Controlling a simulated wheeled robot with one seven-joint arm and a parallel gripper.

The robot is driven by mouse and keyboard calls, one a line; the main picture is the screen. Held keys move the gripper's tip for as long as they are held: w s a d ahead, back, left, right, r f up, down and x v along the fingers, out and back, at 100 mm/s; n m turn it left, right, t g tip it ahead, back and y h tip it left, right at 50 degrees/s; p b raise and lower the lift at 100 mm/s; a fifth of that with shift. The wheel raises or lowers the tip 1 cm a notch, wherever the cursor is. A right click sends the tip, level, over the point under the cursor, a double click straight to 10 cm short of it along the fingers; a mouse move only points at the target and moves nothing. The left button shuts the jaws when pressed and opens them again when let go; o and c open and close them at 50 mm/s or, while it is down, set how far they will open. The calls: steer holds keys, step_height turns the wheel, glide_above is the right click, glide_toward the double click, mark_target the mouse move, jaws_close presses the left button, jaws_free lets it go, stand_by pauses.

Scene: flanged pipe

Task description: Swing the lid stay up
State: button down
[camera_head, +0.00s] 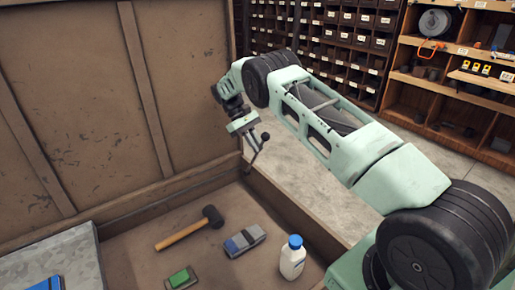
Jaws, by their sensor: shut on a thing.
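The lid stay (257,153) is a thin dark rod with a round knob at its upper end. It stands tilted at the right side of the open chest, its lower end near the chest's rim. My gripper (254,137) reaches down from the upper left end of my arm and is shut on the stay near the knob. The fingertips are small here and partly hidden. The brown lid (90,110) stands raised at the back left of the chest.
A grey panel (55,262) covers the left. Drawer cabinets (325,40) and shelves (440,85) stand behind, across open floor.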

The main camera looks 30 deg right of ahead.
steer(key=shift+w+r, duration=0.15)
steer(key=shift+w, duration=0.3)
stand_by(0.3)
steer(key=c, duration=1.5)
jaws_free()
step_height(320, 180, up, 10)
steer(key=shift+b, duration=0.95)
